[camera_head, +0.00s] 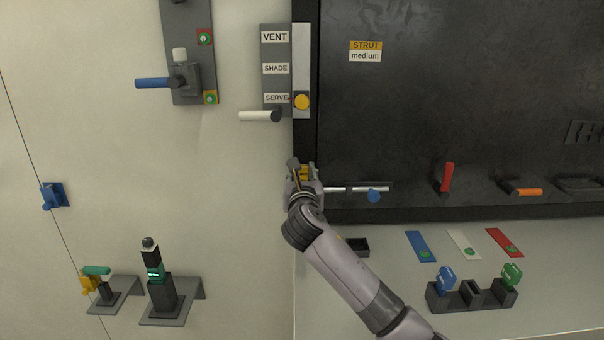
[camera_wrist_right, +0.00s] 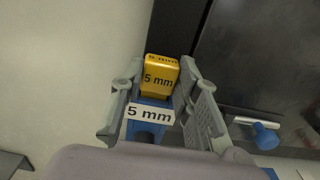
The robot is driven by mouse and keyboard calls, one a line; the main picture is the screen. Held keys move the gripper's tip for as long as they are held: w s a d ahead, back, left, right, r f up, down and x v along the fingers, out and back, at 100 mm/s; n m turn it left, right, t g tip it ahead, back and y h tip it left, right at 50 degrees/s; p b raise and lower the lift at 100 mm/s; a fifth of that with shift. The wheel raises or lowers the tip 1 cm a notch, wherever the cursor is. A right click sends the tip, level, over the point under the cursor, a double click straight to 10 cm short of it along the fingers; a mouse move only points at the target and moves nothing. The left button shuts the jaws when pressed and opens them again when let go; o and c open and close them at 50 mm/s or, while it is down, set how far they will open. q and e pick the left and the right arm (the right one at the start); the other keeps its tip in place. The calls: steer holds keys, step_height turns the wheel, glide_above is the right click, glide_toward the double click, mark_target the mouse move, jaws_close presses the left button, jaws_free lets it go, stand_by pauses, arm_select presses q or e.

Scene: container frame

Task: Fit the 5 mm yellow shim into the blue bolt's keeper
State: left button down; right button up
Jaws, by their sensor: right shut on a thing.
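My right gripper (camera_head: 303,180) is shut on the yellow shim (camera_wrist_right: 160,75), which is marked 5 mm. In the right wrist view the shim is between the two fingers. A blue part with a white 5 mm label (camera_wrist_right: 150,113), seemingly the keeper, shows just below the shim in that view. I cannot tell whether the shim is inside it or only above it. In the head view the gripper hides most of the shim and the keeper. The bolt's silver rod, with its blue knob (camera_head: 374,196), lies just right of the gripper; the knob also shows in the wrist view (camera_wrist_right: 265,136). My left gripper is not in view.
A black rack (camera_head: 472,302) with blue and green tags stands on the counter at lower right. Blue, white and red strips lie behind it. A red lever (camera_head: 447,177) and orange handle (camera_head: 528,192) are further right. A white handle (camera_head: 258,116) juts out above the gripper.

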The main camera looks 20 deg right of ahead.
steer(key=shift+f, duration=0.6)
steer(key=o, duration=1)
steer(key=shift+o, duration=0.2)
steer(key=shift+d, duration=0.1)
steer(key=shift+s, duration=0.1)
